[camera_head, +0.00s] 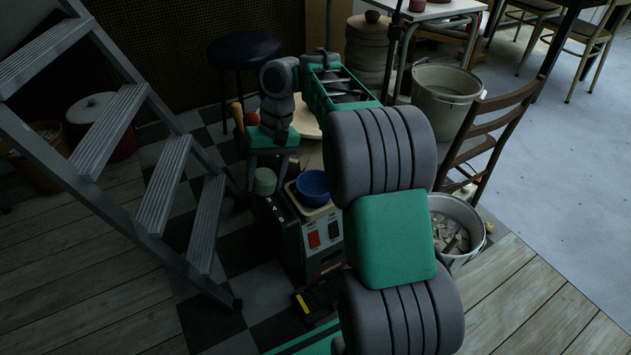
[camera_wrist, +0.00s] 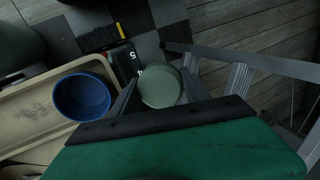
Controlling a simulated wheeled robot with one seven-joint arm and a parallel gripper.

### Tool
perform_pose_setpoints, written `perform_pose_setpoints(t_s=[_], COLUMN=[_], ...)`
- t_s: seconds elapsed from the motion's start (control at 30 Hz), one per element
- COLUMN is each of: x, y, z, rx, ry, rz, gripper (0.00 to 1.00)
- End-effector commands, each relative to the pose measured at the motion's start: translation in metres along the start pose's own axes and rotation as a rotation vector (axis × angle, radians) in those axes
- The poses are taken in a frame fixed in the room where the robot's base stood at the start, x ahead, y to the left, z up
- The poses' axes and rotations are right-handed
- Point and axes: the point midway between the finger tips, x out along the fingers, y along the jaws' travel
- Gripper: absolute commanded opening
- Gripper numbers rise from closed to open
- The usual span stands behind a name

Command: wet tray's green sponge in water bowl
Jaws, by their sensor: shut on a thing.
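A round, pale green sponge (camera_head: 265,181) hangs below my gripper (camera_head: 270,172). In the wrist view the sponge (camera_wrist: 160,88) sits between the two fingers of my gripper (camera_wrist: 158,97), which is shut on it. The blue water bowl (camera_head: 313,186) stands just right of the sponge in the head view. In the wrist view the bowl (camera_wrist: 82,98) is left of the fingers, on the beige tray (camera_wrist: 28,104). The sponge is outside the bowl and apart from it in both views. I cannot make out water in the bowl.
A grey machine (camera_head: 308,244) with red switches stands below the bowl and sponge. A metal stepladder (camera_head: 170,185) stands at the left. A round dark stool (camera_head: 245,50) is behind my gripper. A bucket of shards (camera_head: 455,235) and a wooden chair (camera_head: 495,135) are at the right.

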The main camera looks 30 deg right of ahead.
Motion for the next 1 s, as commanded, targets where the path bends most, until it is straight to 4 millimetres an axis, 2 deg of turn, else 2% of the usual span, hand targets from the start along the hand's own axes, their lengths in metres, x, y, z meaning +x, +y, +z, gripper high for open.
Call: perform_pose_setpoints(t_s=[0.2,0.6,1.0], x=[-0.003,-0.04,-0.038], y=[-0.001,-0.012,-0.012], z=[0.0,0.003,0.002], rx=[0.0,0.0,0.0], ry=[0.0,-0.001,0.0], rz=[0.0,0.0,0.0], gripper=[0.22,0.22,0.22])
